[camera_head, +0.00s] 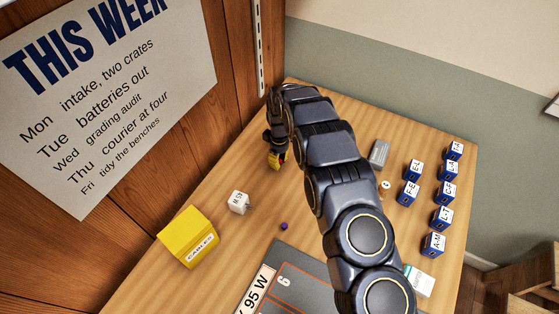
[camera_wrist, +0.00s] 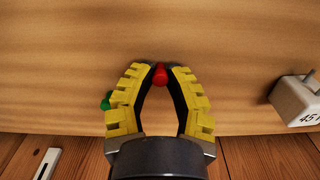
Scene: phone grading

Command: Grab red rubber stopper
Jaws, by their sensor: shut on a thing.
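The red rubber stopper (camera_wrist: 160,75) is small and rounded. In the wrist view it sits between the tips of my gripper (camera_wrist: 159,70), whose yellow padded fingers are closed on it from both sides. In the head view my gripper (camera_head: 278,160) is low over the far left part of the wooden table, and a small spot of red (camera_head: 285,156) shows beside the yellow fingers. I cannot tell whether the stopper touches the table.
A green object (camera_wrist: 105,101) lies just left of my fingers. A white charger block (camera_head: 239,202), a small purple ball (camera_head: 284,226) and a yellow cables box (camera_head: 188,237) stand nearer. Several blue labelled boxes (camera_head: 443,217) line the right side. The wooden wall is close at left.

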